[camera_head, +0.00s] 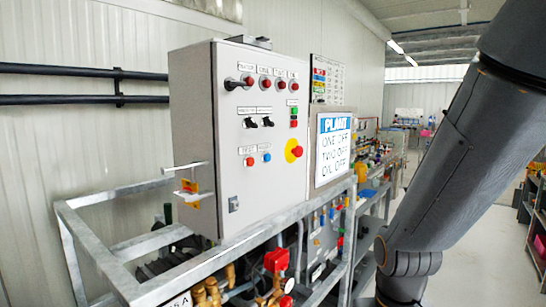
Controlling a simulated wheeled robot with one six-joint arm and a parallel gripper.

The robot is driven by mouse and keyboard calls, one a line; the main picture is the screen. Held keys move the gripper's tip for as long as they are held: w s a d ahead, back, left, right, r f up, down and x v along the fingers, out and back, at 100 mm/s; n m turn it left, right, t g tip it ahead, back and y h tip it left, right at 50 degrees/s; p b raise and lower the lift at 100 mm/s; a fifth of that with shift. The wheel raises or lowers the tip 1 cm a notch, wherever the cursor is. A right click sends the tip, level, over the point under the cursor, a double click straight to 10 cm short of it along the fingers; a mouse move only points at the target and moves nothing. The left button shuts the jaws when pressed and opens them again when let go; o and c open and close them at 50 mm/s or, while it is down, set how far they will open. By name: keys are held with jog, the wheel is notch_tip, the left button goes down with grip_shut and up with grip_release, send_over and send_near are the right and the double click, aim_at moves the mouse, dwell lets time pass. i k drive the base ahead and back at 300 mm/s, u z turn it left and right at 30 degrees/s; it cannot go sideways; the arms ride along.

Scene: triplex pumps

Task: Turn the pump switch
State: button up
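A light grey control box (262,185) stands in the middle of the head view on a metal frame. Its front panel faces right and carries the controls. A black rotary switch (233,84) sits at the upper left of the panel, beside a row of red indicators (265,83). Two black selector switches, a left one (250,122) and a right one (267,121), sit mid-panel. Their labels are too small to read, so I cannot tell which is the pump switch. My arm crosses the right side; my gripper is out of view.
A red emergency button on a yellow disc (294,151) is on the panel's right. A white sign (334,150) hangs right of the box. The metal frame rail (100,255) and red and brass valves (277,260) lie below. Open floor (480,255) shows at right.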

aim_at(250, 122)
jog(key=k, duration=1.1)
jog(key=z, duration=0.8)
jog(key=i, duration=1.35)
jog(key=u, duration=0.9)
